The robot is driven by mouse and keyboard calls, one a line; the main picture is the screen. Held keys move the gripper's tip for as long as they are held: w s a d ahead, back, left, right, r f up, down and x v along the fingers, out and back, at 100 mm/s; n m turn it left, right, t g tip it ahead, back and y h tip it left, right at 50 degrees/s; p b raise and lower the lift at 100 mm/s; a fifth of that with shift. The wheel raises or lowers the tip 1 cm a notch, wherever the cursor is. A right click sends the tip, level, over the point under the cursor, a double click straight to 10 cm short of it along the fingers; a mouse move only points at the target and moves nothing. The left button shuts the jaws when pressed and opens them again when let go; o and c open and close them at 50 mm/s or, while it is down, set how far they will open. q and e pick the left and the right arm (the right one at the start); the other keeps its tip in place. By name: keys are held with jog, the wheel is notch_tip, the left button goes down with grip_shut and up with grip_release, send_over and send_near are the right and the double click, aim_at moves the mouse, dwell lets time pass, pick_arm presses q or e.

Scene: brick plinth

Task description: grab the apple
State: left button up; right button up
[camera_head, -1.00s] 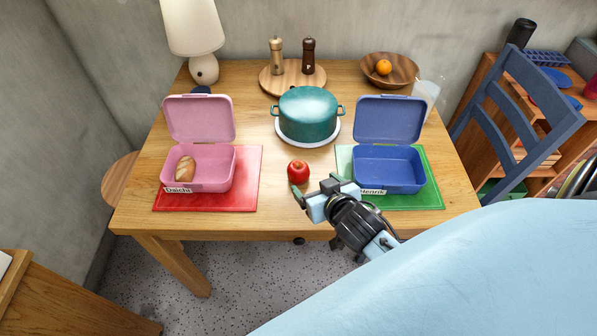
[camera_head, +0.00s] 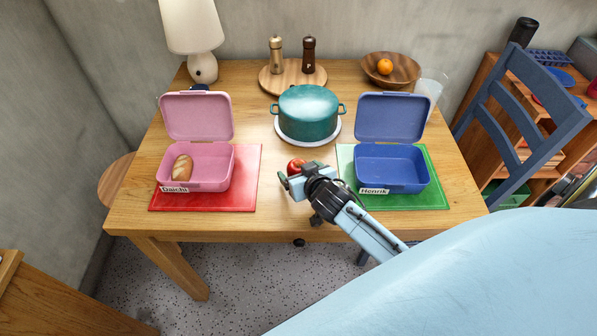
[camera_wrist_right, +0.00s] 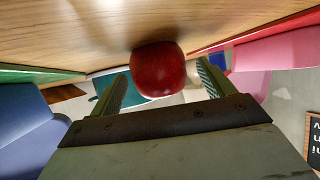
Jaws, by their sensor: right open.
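A red apple (camera_head: 296,165) sits on the wooden table between the red mat and the green mat, partly hidden behind my right gripper in the head view. My right gripper (camera_head: 288,178) is right at the apple's near side, low over the table. In the right wrist view the apple (camera_wrist_right: 158,70) shows ahead, between the two open fingers (camera_wrist_right: 163,88). The fingers stand on either side of it with gaps. I cannot tell how deep it is between them. My left gripper is not in view.
A pink lunchbox (camera_head: 212,155) holding bread stands left on the red mat (camera_head: 243,187). A blue lunchbox (camera_head: 425,178) stands right on the green mat (camera_head: 437,203). A teal pot (camera_head: 308,113) stands behind the apple. The table front between the mats is narrow.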

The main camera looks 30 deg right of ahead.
jog(key=c, duration=1.1)
